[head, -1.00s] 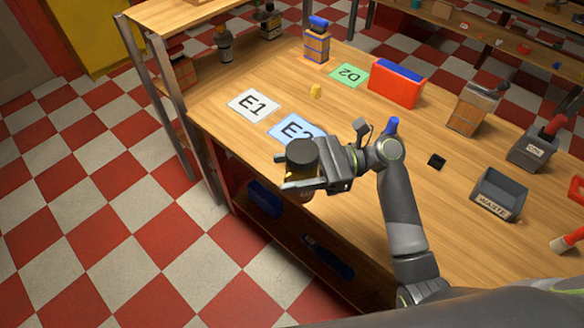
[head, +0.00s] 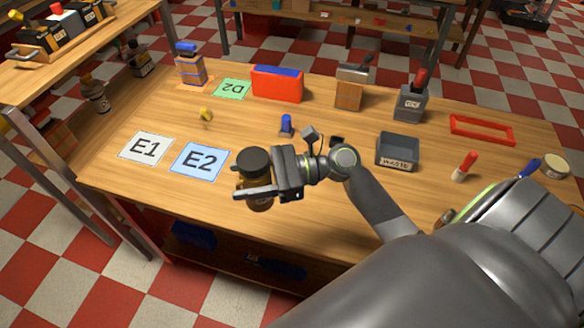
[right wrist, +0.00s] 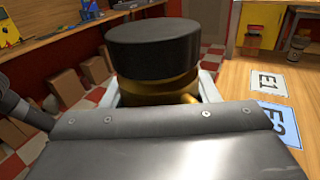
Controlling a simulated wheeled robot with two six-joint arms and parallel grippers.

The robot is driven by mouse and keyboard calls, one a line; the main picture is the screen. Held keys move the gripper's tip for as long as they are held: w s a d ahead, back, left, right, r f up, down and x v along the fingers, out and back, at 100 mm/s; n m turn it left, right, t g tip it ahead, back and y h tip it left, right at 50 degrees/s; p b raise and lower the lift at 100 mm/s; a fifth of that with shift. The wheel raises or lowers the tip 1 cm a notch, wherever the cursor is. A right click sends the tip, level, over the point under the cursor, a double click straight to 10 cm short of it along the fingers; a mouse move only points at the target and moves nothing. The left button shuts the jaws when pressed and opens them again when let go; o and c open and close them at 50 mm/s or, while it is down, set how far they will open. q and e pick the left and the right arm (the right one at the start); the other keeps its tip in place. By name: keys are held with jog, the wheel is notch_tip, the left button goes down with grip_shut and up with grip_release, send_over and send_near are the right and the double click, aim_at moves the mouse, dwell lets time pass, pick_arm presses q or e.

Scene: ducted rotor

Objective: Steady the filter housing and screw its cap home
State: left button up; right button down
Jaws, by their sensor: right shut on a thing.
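The filter housing (head: 259,205) is a dark amber jar with a black cap (head: 253,160) on top. My right gripper (head: 252,190) is shut around the housing's body and holds it roughly upright near the table's front edge, right of the blue E2 card (head: 200,163). In the right wrist view the black cap (right wrist: 153,43) sits above a gold-brown body (right wrist: 155,88) between the fingers. I cannot tell how tightly the cap is seated. The lower body is partly hidden by the gripper. My left gripper is not in view.
A white E1 card (head: 145,147) lies left of E2. Behind stand a blue-topped bottle (head: 190,66), a red bin (head: 277,85) and a grey waste bin (head: 397,150). A small blue-topped item (head: 286,125) stands mid-table. The wooden tabletop (head: 330,215) is bare near the front.

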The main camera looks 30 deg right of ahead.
jog(key=d+m+t, duration=0.1)
jog(key=s+d+r+t+h, duration=0.1)
jog(key=d, duration=0.1)
jog(key=s+d+r+m+t+h, duration=0.1)
jog(key=d+t, duration=0.1)
jog(key=shift+r+m, duration=0.1)
jog(key=shift+m, duration=0.2)
